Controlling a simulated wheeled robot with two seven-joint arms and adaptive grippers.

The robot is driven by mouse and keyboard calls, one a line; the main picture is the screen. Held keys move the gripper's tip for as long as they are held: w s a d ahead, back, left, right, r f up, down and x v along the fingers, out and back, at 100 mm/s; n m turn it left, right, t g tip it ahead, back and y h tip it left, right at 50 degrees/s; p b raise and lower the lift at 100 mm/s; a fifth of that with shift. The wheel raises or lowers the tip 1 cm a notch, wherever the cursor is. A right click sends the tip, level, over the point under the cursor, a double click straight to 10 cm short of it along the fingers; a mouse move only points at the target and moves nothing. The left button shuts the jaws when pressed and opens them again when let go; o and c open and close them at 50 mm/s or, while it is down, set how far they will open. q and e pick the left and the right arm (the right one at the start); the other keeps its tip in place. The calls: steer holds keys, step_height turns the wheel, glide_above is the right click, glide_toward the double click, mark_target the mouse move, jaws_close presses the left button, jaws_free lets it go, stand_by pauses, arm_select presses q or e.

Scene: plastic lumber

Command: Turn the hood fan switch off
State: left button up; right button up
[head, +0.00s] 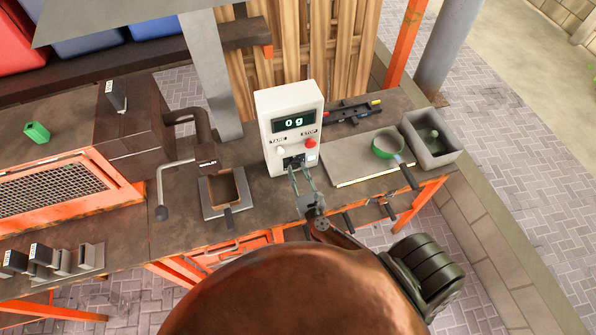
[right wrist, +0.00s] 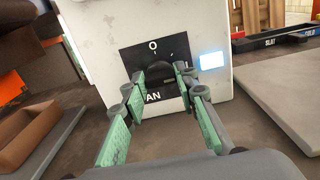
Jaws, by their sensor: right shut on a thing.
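The hood fan switch (head: 293,160) is a dark panel low on the front of a white control box (head: 276,106). In the right wrist view it shows as a black rotary knob (right wrist: 156,69) on a black plate, with an "O" mark above and a partly hidden "FAN" label below. My right gripper (head: 297,171) reaches the switch from the front. In the wrist view its green-padded fingers (right wrist: 158,82) are shut on the knob, one on each side. The fingers hide part of the plate, and I cannot tell the knob's exact angle. My left gripper is not in view.
The box has a "0 g" display (head: 294,121) and a red STOP button (head: 311,143). A lit pale-blue indicator (right wrist: 210,61) is right of the knob. A crank (head: 161,190) is left.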

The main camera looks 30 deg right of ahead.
steer(key=n+p, duration=0.3)
steer(key=shift+r+n, duration=0.15)
steer(key=shift+n, duration=0.25)
steer(key=n+p, duration=0.3)
steer(key=n, duration=0.1)
steer(key=shift+a+n, duration=0.1)
steer(key=shift+n, duration=0.2)
steer(key=n+p, duration=0.1)
steer(key=n, duration=0.1)
steer(key=n+p, duration=0.1)
steer(key=n, duration=0.2)
steer(key=shift+a+f, duration=0.1)
steer(key=shift+f, duration=0.1)
steer(key=shift+f+n+p, duration=0.1)
steer(key=shift+n+p, duration=0.65)
steer(key=shift+n, duration=1.35)
steer(key=o, duration=1.2)
steer(key=shift+c, duration=0.2)
